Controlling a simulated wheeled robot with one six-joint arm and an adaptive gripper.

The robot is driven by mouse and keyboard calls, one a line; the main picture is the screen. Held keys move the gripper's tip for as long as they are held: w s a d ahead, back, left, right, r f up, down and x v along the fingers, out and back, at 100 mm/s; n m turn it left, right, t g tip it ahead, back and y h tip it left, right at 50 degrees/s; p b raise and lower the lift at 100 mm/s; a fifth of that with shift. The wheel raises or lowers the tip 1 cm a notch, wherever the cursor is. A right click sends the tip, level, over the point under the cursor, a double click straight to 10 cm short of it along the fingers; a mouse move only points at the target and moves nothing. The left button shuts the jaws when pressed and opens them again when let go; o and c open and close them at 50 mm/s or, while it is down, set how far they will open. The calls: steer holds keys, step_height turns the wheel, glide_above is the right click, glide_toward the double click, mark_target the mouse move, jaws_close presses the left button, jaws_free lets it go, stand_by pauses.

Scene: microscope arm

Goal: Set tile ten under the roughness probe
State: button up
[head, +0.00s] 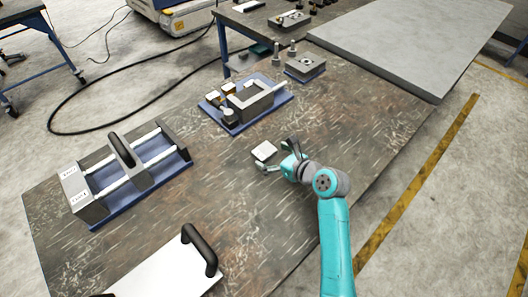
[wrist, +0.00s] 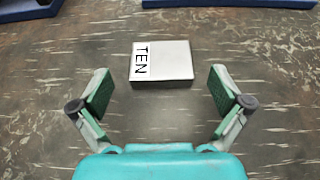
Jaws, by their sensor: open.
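Tile ten (head: 264,151) is a small pale square block lying flat on the worn dark tabletop. In the wrist view the tile (wrist: 165,62) shows the word TEN along its left side. My gripper (head: 278,158) is open and empty, low over the table just beside the tile. In the wrist view my gripper (wrist: 161,92) has its two green-padded fingers spread wider than the tile, which lies ahead, beyond the fingertips. A grey bracket-like fixture (head: 262,104) stands on a blue base behind the tile; I cannot tell for sure whether it is the roughness probe.
A smaller block-like device (head: 305,66) stands further back. A blue-based frame with rails and a black handle (head: 122,149) stands at the left. A white plate with a black handle (head: 165,277) lies at the front. The tabletop around the tile is clear.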

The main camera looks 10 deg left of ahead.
mark_target(265, 151)
steer(key=shift+x, duration=1.75)
steer(key=shift+r, duration=0.1)
steer(key=c, duration=1.8)
